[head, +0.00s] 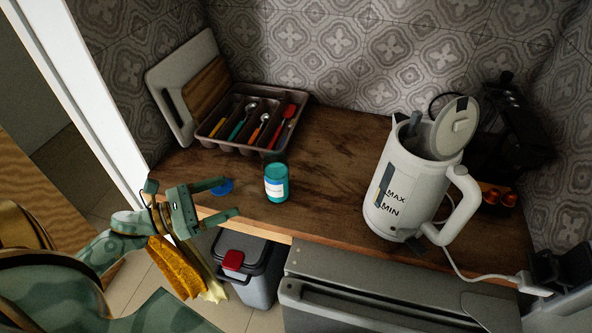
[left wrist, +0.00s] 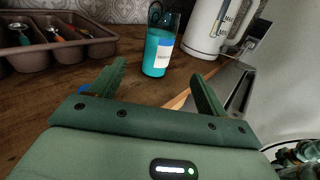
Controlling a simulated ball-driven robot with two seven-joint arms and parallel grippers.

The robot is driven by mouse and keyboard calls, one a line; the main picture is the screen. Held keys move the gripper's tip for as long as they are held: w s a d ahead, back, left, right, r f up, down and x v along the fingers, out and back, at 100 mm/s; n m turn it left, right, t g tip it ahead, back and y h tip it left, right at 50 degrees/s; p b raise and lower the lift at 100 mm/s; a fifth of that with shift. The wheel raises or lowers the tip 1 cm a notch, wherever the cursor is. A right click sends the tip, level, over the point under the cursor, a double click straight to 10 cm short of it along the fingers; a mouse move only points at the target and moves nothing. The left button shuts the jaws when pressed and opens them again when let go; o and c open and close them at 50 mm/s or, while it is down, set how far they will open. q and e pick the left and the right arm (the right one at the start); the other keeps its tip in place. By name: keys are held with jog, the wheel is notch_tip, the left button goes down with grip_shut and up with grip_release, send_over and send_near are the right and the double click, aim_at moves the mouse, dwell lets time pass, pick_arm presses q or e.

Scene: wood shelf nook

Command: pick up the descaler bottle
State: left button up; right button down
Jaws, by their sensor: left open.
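The descaler bottle (head: 277,184) is a small teal bottle with a white label. It stands upright on the wooden counter, near the front edge. In the left wrist view the bottle (left wrist: 160,51) stands beyond the fingertips, roughly between their lines. My left gripper (head: 231,198) is open and empty. It is to the left of the bottle and apart from it, with its fingers pointing toward it. In the left wrist view both fingers of the gripper (left wrist: 158,75) are spread. My right gripper is not clearly seen.
A blue round lid (head: 222,187) lies behind the left fingers. A cutlery tray (head: 243,149) and cutting boards stand at the back left. A white kettle (head: 404,190) with its lid open stands to the right. A bin (head: 258,284) is below the counter edge.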

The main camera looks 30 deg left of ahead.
aim_at(266, 181)
pick_arm(q)
jog(key=x, duration=0.5)
jog(key=shift+w+d+r, duration=0.15)
jog(key=shift+w, duration=0.2)
jog(key=x, duration=0.4)
jog(key=shift+w+d+p, duration=0.15)
jog(key=shift+w+p, duration=0.05)
jog(key=shift+p, duration=0.15)
jog(key=shift+w+d, duration=0.1)
jog(key=shift+w, duration=0.05)
jog(key=shift+w+d, duration=0.2)
jog(key=shift+w, duration=0.15)
jog(key=x, duration=0.4)
jog(key=shift+w+p, duration=0.25)
jog(key=shift+p, duration=0.05)
jog(key=c, duration=1.3)
pick_arm(e)
jog(key=shift+s+a+r, duration=0.35)
jog(key=shift+s, duration=0.15)
jog(key=shift+s+a+r, duration=0.3)
jog(key=shift+s+a, duration=0.05)
jog(key=shift+s, duration=0.15)
